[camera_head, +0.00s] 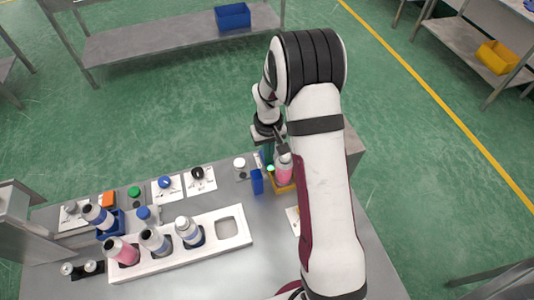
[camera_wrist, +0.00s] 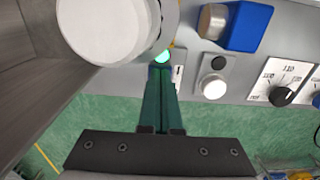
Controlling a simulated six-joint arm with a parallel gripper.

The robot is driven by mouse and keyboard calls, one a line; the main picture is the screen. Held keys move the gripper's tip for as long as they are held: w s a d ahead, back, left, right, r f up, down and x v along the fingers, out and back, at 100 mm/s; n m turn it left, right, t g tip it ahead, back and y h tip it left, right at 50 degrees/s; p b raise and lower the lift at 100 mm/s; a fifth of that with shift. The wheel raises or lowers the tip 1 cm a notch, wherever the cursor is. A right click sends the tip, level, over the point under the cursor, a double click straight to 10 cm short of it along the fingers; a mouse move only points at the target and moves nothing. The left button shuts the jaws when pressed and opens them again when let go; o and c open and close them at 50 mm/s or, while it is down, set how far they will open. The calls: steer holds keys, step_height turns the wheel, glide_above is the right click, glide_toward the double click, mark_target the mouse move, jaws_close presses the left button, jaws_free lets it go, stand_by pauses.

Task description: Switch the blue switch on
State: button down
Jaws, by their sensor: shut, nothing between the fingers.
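My gripper (camera_wrist: 160,72) is shut with nothing between its green fingers. Its tips are at or just short of a small lit green light (camera_wrist: 162,56) at the table edge; whether they touch it I cannot tell. In the head view my gripper (camera_head: 268,155) is partly hidden behind my arm, beside a pink bottle (camera_head: 284,172) in a yellow holder (camera_head: 280,188). A blue knob (camera_head: 165,182) sits on a white plate to the left; its edge also shows in the wrist view (camera_wrist: 317,101). A blue block (camera_head: 257,182) stands nearer. I cannot tell which blue part is the switch.
A black knob (camera_head: 197,173) and a white-topped knob (camera_head: 239,163) sit along the far table edge. A white rack (camera_head: 160,266) holds several bottles. A large pale round part (camera_wrist: 105,28) fills the wrist view's upper left, close to my gripper.

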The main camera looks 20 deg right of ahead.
step_height(320, 180, up, 11)
steer(key=shift+f, duration=0.2)
stand_by(0.8)
